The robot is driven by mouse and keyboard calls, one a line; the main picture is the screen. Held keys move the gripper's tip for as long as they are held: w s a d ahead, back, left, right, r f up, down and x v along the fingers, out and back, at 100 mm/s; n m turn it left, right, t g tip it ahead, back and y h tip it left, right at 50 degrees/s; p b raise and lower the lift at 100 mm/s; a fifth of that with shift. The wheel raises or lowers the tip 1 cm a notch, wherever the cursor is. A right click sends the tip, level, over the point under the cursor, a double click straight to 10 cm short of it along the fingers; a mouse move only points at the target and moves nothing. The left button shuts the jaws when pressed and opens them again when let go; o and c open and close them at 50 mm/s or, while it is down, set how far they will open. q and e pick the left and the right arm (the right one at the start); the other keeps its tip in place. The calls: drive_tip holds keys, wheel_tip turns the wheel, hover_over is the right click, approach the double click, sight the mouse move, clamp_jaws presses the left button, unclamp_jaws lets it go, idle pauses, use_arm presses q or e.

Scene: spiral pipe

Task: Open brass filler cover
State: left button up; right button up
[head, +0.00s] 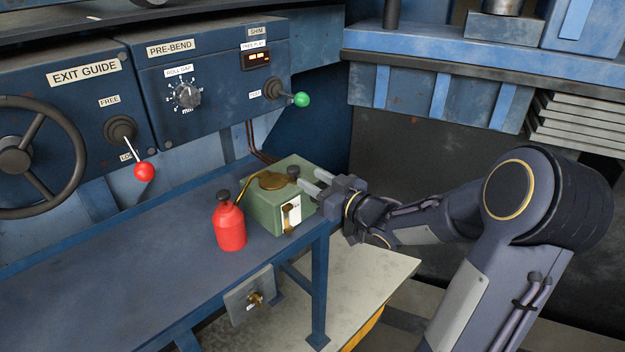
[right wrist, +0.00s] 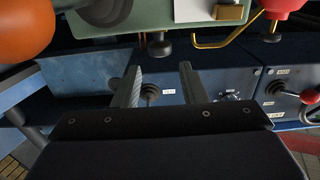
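The brass filler cover (head: 272,181) lies flat on top of a green box (head: 264,213) at the bench's right end. A black knob (head: 294,171) stands at the cover's right side. My right gripper (head: 315,183) is just right of the box, its fingers apart and pointing left toward the knob. In the right wrist view the open fingers (right wrist: 160,70) have nothing between them. The black knob (right wrist: 158,46) shows just past their tips, against the green box (right wrist: 140,20). The brass cover cannot be made out in that view. My left gripper is not in view.
A red oil can (head: 230,228) with a brass spout stands left of the box. The blue bench (head: 150,270) is clear farther left. Behind it are control panels (head: 210,75) with a red-knobbed lever (head: 144,171) and a green-knobbed lever (head: 301,99).

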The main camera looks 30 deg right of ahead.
drive_tip(key=c, duration=0.4)
drive_tip(key=shift+a+g+h, duration=0.2)
drive_tip(key=shift+g+h, duration=0.2)
drive_tip(key=shift+h, duration=0.1)
drive_tip(key=shift+c, duration=1.2)
drive_tip(key=a+f+g, duration=0.1)
drive_tip(key=s+a+f+g+h, duration=0.1)
drive_tip(key=shift+s+a+f+g+h, duration=0.15)
drive_tip(key=shift+s+a+g+h, duration=0.05)
drive_tip(key=shift+s+g+h, duration=0.1)
clamp_jaws()
drive_tip(key=s+a+f+n+g, duration=0.2)
drive_tip(key=a+f+n+g, duration=0.2)
drive_tip(key=f, duration=0.2)
drive_tip(key=n+t+h+b, duration=0.2)
drive_tip(key=n+h, duration=1.2)
drive_tip(key=n, duration=0.6)
approach(292, 173)
drive_tip(key=p+x, duration=0.3)
drive_tip(key=x, duration=0.4)
drive_tip(key=shift+a+p, duration=0.1)
drive_tip(key=shift+p, duration=0.2)
